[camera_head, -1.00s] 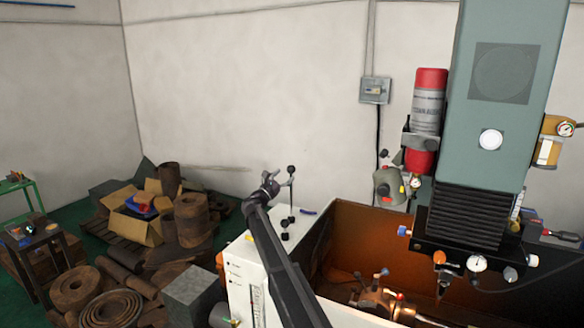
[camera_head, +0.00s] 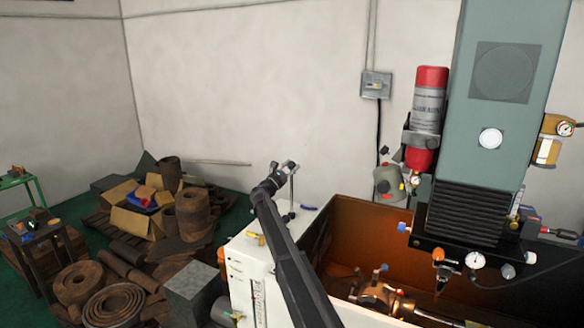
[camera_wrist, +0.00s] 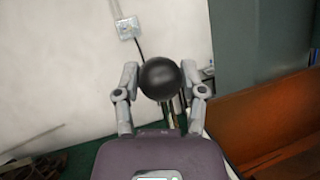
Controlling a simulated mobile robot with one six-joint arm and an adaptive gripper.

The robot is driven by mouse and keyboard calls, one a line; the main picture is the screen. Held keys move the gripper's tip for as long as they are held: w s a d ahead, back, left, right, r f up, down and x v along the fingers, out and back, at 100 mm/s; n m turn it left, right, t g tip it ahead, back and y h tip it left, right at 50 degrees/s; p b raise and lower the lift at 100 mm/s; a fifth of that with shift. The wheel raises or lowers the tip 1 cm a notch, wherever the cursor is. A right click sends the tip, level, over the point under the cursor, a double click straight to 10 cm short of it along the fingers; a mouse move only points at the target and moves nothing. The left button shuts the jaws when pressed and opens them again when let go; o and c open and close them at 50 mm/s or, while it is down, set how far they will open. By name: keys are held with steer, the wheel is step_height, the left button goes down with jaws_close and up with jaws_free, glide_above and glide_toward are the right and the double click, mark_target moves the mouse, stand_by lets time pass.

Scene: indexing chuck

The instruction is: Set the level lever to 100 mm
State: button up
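A black ball knob (camera_wrist: 161,79) fills the middle of the wrist view, and a thin rod shows beneath it. I take it to be the lever's knob. My gripper (camera_wrist: 160,78) has one finger against each side of the ball, and it looks shut on it. In the head view, my gripper (camera_head: 287,167) is at the top of a thin upright rod (camera_head: 291,192) on the white machine cabinet (camera_head: 246,262). The knob is hidden there by the gripper. A narrow vertical scale (camera_head: 259,300) is on the cabinet front, partly behind my arm; its reading is too small to tell.
An orange-brown walled tray (camera_head: 345,240) with a copper-coloured chuck (camera_head: 376,297) is right of the cabinet. A green machine column (camera_head: 495,100) with a red spray can (camera_head: 428,115) rises at the right. Boxes and rusty rolls (camera_head: 194,214) lie left. The air above the cabinet is clear.

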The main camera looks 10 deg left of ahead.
jaws_close()
step_height(320, 180, down, 6)
steer(key=b, duration=0.6)
steer(key=o, duration=1.1)
jaws_free()
steer(key=shift+c, duration=0.2)
steer(key=shift+r, duration=0.2)
